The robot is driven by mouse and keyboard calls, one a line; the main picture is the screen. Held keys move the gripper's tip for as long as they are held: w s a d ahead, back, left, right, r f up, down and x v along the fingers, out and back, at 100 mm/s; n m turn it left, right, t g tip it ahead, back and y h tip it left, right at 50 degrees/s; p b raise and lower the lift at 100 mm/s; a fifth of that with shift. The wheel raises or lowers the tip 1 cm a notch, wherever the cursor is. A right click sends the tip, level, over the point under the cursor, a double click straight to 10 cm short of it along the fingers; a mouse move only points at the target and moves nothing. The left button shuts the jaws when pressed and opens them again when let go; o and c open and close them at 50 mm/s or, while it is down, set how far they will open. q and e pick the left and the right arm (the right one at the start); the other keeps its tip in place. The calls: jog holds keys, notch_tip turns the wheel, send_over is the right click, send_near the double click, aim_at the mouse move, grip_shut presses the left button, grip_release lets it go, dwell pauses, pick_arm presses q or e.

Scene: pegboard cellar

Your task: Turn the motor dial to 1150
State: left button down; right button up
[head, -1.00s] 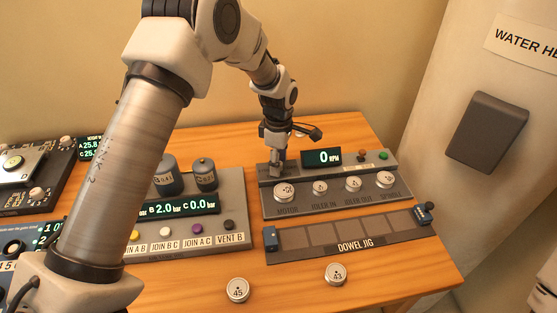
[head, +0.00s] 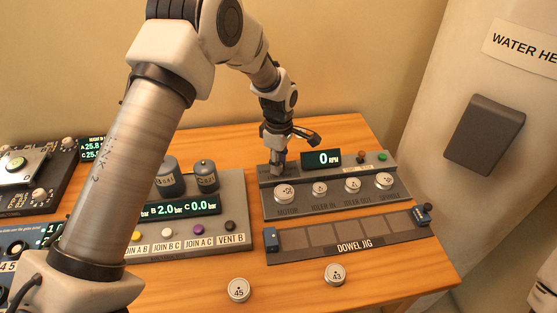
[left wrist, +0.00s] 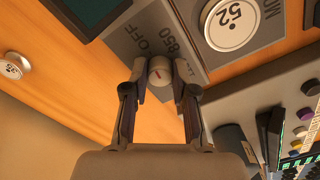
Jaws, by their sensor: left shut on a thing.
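The motor panel (head: 268,206) is a grey console at the table's right. Its green display (head: 321,158) reads 0 RPM. My left gripper (head: 275,171) points down at the panel's back left corner, behind the round disc (head: 285,192) above the MOTOR label. In the left wrist view my left gripper (left wrist: 160,78) is shut on a small round dial (left wrist: 161,68) with a red pointer mark. The printed words OFF and 850 show beside the dial. The rest of its scale is hidden or out of frame. My right gripper does not show.
The dowel jig (head: 350,253) lies in front of the panel. Loose round discs marked 45 (head: 238,290) and 43 (head: 335,274) lie near the front edge. A valve panel (head: 236,190) with canisters stands at left. An orange and a green button are right of the display.

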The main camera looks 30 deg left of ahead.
pick_arm(q)
jog(key=shift+s+m+p, duration=0.1)
jog(key=shift+m+p, duration=0.6)
jog(key=shift+m, duration=0.5)
jog(key=m+p, duration=0.1)
jog(key=m, duration=0.1)
jog(key=shift+m, duration=0.4)
jog(key=m+p, duration=0.1)
jog(key=m, duration=0.4)
jog(key=shift+p, duration=0.4)
jog(key=m+p, duration=0.1)
jog(key=m, duration=0.4)
jog(key=shift+f+m, duration=0.1)
jog(key=shift+m, duration=0.3)
jog(key=m, duration=0.6)
jog(key=shift+s, duration=0.1)
jog(key=c, duration=0.9)
grip_release()
